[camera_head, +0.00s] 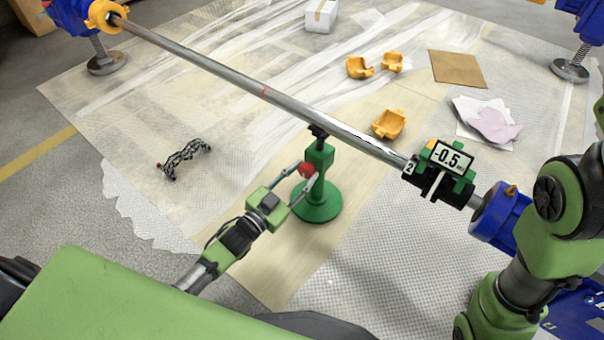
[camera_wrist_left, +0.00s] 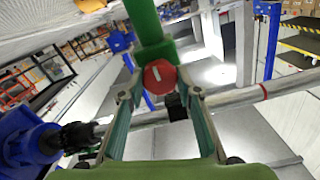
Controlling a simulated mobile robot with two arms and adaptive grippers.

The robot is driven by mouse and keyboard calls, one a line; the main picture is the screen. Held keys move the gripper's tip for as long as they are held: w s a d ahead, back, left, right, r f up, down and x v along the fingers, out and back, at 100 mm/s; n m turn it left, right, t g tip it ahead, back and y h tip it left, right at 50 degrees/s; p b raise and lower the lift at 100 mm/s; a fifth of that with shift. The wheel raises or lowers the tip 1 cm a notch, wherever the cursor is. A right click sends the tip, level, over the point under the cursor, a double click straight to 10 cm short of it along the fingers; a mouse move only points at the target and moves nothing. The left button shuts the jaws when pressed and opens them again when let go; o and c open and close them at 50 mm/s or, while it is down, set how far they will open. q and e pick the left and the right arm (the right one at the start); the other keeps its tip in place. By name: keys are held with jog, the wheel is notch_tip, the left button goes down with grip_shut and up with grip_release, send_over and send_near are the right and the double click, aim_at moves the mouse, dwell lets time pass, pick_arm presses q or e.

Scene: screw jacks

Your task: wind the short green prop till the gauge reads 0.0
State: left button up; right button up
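The short green prop (camera_head: 319,160) stands upright on its round base under a long steel shaft (camera_head: 240,80), its dark top at the shaft's underside. A red knob (camera_head: 306,169) is on the prop's side and also shows in the left wrist view (camera_wrist_left: 160,77). My left gripper (camera_head: 309,173) has its fingers on either side of this knob. Whether they press on it is unclear. The gauge (camera_head: 448,155), on a green and black block at the shaft's right part, reads -0.5. My right gripper is out of view.
Blue supports (camera_head: 500,215) hold the shaft's ends. Several yellow-orange shells (camera_head: 389,123), a brown sheet (camera_head: 457,69), rags (camera_head: 490,118) and a white box (camera_head: 321,15) lie beyond the shaft.

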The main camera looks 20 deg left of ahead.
pick_arm(q)
jog(key=shift+r+m+p, duration=0.1)
jog(key=shift+m+p, duration=0.2)
jog(key=shift+p, duration=0.15)
jog(key=shift+m, duration=0.3)
jog(key=o, duration=1.1)
jog(key=shift+s, duration=0.1)
jog(key=v, duration=1.2)
dwell(0.5)
